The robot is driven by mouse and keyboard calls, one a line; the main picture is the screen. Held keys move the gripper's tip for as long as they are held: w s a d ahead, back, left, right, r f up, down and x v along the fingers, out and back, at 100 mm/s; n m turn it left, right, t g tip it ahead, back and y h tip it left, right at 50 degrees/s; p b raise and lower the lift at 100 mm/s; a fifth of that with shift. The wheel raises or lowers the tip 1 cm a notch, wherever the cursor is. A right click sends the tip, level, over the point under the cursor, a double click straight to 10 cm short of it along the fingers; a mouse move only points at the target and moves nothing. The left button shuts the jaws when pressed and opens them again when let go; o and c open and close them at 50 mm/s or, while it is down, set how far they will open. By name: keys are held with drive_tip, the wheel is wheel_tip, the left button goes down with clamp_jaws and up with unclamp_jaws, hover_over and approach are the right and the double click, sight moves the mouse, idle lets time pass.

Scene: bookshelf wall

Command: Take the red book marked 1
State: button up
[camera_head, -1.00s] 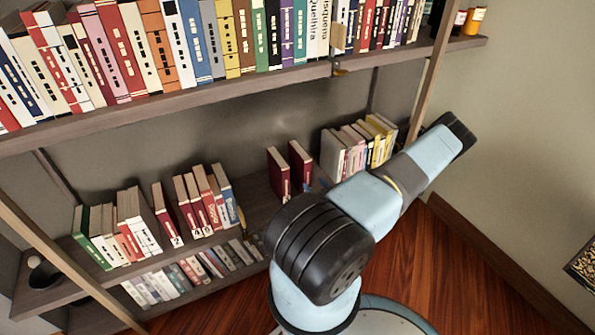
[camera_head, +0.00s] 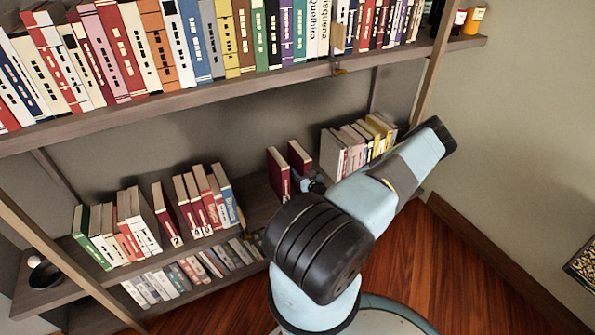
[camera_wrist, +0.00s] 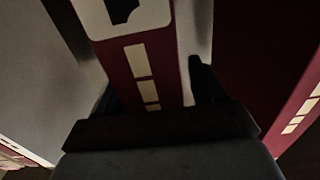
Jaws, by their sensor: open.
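Two red books stand apart on the lower shelf in the head view, a left one (camera_head: 278,172) and a right one (camera_head: 299,157); I cannot read their numbers there. My gripper (camera_head: 313,184) is at the foot of the right one, mostly hidden behind my arm. In the wrist view, a red spine (camera_wrist: 152,75) with pale blocks and a white label fills the middle. The label's black mark is cut off at the top edge, so I cannot read it. My open gripper (camera_wrist: 150,92) has a dark finger beside the book on the right; the left finger is hard to make out.
Another dark red book (camera_wrist: 290,105) stands to the right in the wrist view. Pale and yellow books (camera_head: 355,145) stand right of the red pair, and numbered red books (camera_head: 190,205) to the left. An upper shelf (camera_head: 200,92) runs above. Bare shelf (camera_head: 258,195) shows left of the pair.

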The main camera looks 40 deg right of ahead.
drive_tip(key=shift+w, duration=0.2)
drive_tip(key=shift+c, duration=0.2)
clamp_jaws()
idle(0.4)
